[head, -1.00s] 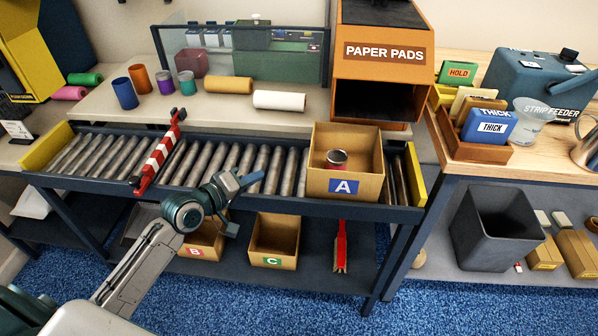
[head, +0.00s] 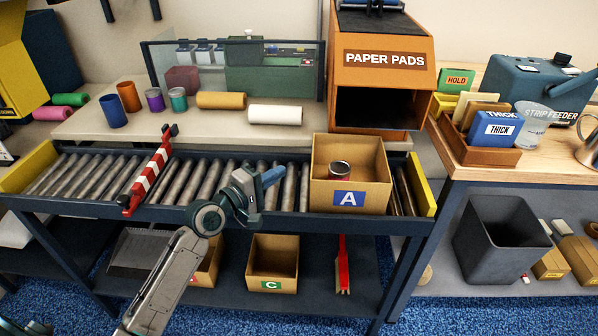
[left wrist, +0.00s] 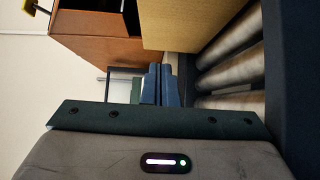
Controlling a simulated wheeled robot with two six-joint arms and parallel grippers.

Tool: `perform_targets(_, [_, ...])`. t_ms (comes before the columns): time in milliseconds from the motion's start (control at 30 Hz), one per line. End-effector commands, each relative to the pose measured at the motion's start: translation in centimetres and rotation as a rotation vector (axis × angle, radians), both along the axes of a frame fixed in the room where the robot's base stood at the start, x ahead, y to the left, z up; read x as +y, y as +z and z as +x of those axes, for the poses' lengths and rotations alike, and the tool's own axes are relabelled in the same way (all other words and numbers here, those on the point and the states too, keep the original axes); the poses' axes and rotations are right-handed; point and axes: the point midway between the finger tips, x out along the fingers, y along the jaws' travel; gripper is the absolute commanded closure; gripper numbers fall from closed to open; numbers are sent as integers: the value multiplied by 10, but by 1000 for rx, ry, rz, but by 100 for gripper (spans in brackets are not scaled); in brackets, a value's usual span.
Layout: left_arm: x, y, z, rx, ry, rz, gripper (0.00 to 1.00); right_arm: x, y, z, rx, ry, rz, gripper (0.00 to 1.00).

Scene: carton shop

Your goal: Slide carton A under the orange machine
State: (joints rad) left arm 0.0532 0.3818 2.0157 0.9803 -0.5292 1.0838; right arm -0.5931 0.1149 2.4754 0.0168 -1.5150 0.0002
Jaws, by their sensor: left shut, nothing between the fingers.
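Carton A (head: 349,199) is an open cardboard box with a blue A label, standing upright at the right end of the roller conveyor. The orange machine (head: 381,72), marked PAPER PADS, stands behind the conveyor with a dark opening facing forward. My left gripper (head: 272,178) is shut and empty, over the rollers to the left of carton A and apart from it. In the left wrist view its fingers (left wrist: 157,85) are together, with the carton's wall (left wrist: 190,22) beyond.
A red-and-white striped bar (head: 150,177) crosses the conveyor on the left. Yellow end stops (head: 421,186) close the conveyor. Cartons B and C (head: 271,261) sit on the shelf below. The rollers between bar and carton are free except for my arm.

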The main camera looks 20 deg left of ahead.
Motion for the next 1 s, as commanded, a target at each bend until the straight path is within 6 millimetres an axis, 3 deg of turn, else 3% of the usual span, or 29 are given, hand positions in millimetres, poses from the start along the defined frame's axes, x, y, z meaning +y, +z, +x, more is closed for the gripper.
perform_targets(100, [-11,1,23,-2,0,-7,100,1,-2,1,-8,1,5,64])
perform_targets(400, [-41,0,33,0,0,-2,100,-1,2,-1,9,-3,-3,64])
perform_targets(1000, [-51,1,36,1,0,-2,100,-3,5,-1,14,0,-13,64])
